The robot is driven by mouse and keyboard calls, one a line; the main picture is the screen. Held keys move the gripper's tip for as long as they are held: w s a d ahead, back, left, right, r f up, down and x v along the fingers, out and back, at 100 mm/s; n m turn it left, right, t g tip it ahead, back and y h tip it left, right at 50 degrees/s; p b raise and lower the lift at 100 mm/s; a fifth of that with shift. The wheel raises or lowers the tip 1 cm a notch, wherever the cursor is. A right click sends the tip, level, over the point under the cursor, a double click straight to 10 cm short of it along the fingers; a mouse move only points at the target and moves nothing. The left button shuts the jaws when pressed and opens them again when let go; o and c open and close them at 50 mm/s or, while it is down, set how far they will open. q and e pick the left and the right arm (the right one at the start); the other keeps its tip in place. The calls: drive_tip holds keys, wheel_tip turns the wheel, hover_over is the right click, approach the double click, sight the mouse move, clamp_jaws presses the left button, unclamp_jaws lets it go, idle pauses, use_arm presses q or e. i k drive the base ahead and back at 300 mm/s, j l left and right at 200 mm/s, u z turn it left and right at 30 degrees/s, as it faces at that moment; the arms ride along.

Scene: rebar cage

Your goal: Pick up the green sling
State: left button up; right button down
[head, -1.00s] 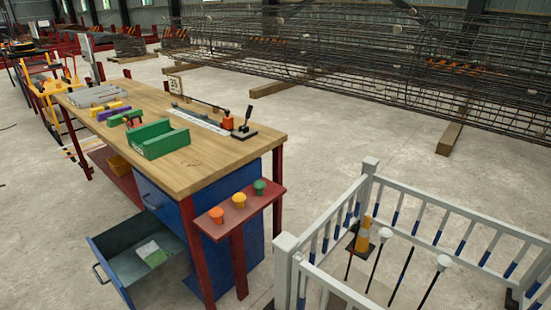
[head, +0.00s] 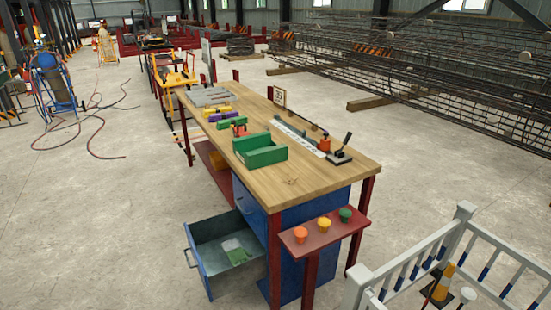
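A small green bundle (head: 231,122), which looks like the green sling, lies on the wooden top of the workbench (head: 310,178). It is behind the open green bin (head: 260,151), with a small red item close in front of it. Neither of my grippers is in view.
The bench's blue drawer (head: 205,270) hangs open at the front left. A red shelf (head: 322,234) with coloured knobs juts out at the near end. White railing (head: 410,270) stands at lower right. Hoses (head: 95,135) lie on the left floor; open floor lies between.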

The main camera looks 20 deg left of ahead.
sight(226, 124)
drive_tip(key=j+u, duration=0.2)
drive_tip(key=u, duration=0.15)
drive_tip(key=j+u, duration=0.25)
drive_tip(key=u, duration=0.15)
drive_tip(key=j+u, duration=0.2)
drive_tip(key=u, duration=0.15)
drive_tip(key=i, duration=0.05)
